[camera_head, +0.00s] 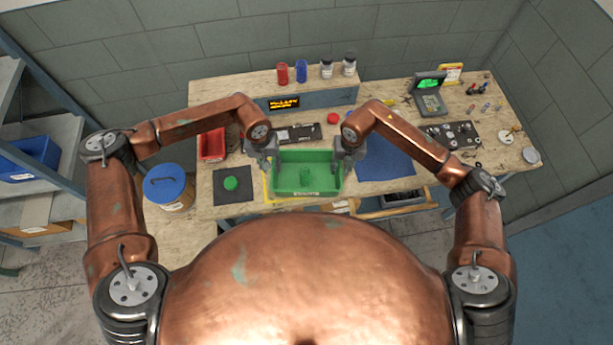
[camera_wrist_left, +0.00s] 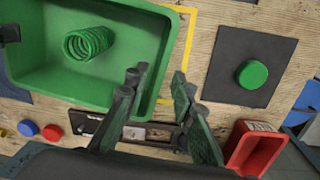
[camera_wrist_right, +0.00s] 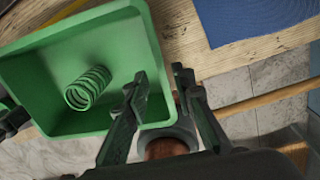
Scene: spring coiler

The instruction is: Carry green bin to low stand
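The green bin (camera_head: 285,180) sits at the table's front edge with a green spring (camera_head: 305,175) inside. My left gripper (camera_head: 266,160) is at the bin's left wall. In the left wrist view its fingers (camera_wrist_left: 158,90) are apart, one over the bin's inside and one outside. My right gripper (camera_head: 346,152) is at the right wall. In the right wrist view its fingers (camera_wrist_right: 162,92) are apart on either side of the rim. I cannot tell whether any finger touches the bin.
A red bin (camera_head: 211,144) and a black mat (camera_head: 232,192) with a green lid-like disc lie left of the bin. A blue mat (camera_head: 385,158) lies right. A blue-lidded bucket (camera_head: 168,187) stands beside the table. A shelf with a blue bin (camera_head: 32,158) is far left.

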